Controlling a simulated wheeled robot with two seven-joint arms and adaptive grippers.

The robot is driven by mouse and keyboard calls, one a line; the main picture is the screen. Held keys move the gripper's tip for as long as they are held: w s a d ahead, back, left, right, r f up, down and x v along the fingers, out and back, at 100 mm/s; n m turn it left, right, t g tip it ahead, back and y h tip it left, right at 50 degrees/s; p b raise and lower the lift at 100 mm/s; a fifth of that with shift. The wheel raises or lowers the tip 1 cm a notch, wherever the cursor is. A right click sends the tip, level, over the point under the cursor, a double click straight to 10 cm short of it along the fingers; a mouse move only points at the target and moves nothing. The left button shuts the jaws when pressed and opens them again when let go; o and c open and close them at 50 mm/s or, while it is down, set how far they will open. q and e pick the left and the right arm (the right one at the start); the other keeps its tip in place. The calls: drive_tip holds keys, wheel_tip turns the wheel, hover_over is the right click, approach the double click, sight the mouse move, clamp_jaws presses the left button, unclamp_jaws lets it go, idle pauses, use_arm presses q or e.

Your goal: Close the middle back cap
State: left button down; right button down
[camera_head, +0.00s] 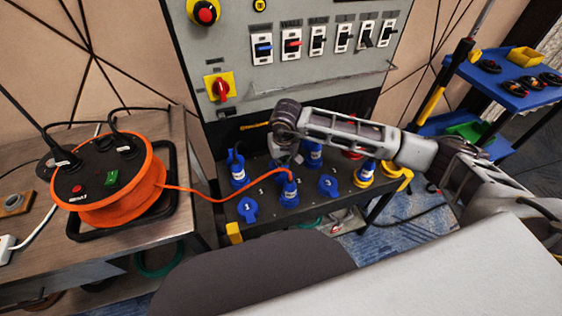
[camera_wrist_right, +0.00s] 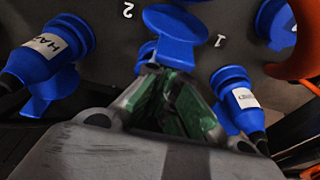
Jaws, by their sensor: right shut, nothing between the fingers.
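The panel's back row is mostly covered by my right arm in the head view. My right gripper (camera_head: 290,158) points down between the blue plug at the back left (camera_head: 237,170) and the labelled blue plug (camera_head: 313,156). In the right wrist view a blue cap (camera_wrist_right: 175,22) with a narrow tab lies just beyond the fingertips, and part of a blue socket (camera_wrist_right: 145,52) shows beside it. My right gripper (camera_wrist_right: 170,85) is shut and empty, with its fingertips at or very near the cap's tab; I cannot tell whether they touch. How far the cap is open is unclear. My left gripper is out of view.
Blue plugs flank the gripper in the wrist view, one at left (camera_wrist_right: 48,50) and one at right (camera_wrist_right: 240,98). An orange cable runs from the reel (camera_head: 110,185) to the front middle plug (camera_head: 289,190). Front caps (camera_head: 248,209) and (camera_head: 328,186) sit either side of it.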

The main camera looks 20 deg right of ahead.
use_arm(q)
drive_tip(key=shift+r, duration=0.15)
use_arm(e)
drive_tip(key=shift+r, duration=0.5)
